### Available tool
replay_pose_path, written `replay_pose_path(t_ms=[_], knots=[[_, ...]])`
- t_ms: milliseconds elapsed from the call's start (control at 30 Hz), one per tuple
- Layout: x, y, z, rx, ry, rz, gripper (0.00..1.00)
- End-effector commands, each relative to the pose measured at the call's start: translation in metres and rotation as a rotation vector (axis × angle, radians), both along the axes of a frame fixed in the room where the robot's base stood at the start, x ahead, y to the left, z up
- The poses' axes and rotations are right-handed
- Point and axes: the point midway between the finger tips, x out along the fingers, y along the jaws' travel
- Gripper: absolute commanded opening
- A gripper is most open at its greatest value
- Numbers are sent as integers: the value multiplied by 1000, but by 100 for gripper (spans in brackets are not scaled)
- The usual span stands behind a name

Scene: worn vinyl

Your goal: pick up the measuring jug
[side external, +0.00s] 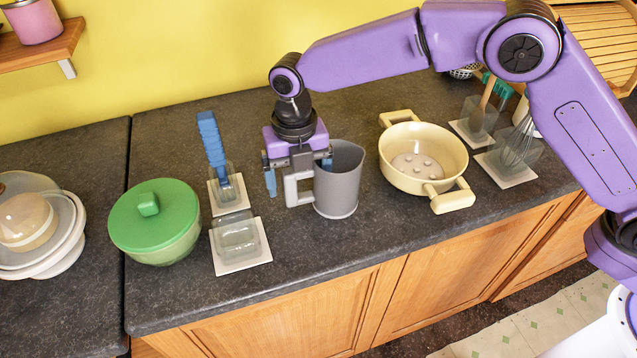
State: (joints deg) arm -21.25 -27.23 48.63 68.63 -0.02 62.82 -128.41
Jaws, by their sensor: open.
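The measuring jug (340,187) is grey and stands upright on the dark countertop, near the middle of the side external view. Its pale handle (291,187) is on its left side, towards the gripper. My gripper (298,178) points down at the jug's handle side, with its jaws open. One blue finger (270,182) hangs left of the handle. The other finger (326,165) is partly hidden around the jug's rim, apparently at or inside its mouth. Whether either finger touches the jug cannot be told.
A cream two-handled colander (440,160) stands close to the right. A green lidded pot (154,222), a clear dish on a white tile (238,246) and a blue-handled tool in a holder (212,145) are to the left. Whisk (518,143) and holders stand far right. Counter in front is clear.

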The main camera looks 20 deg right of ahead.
Motion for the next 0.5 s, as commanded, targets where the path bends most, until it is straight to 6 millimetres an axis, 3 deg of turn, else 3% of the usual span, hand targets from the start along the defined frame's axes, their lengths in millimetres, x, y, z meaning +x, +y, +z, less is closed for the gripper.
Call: replay_pose_path(t_ms=[133,400,433,500], knots=[[0,0,-16,0,0,0,89],[0,0,-19,1,-1,0,89],[0,0,-19,1,-1,0,86],[0,0,-19,1,-1,0,63]])
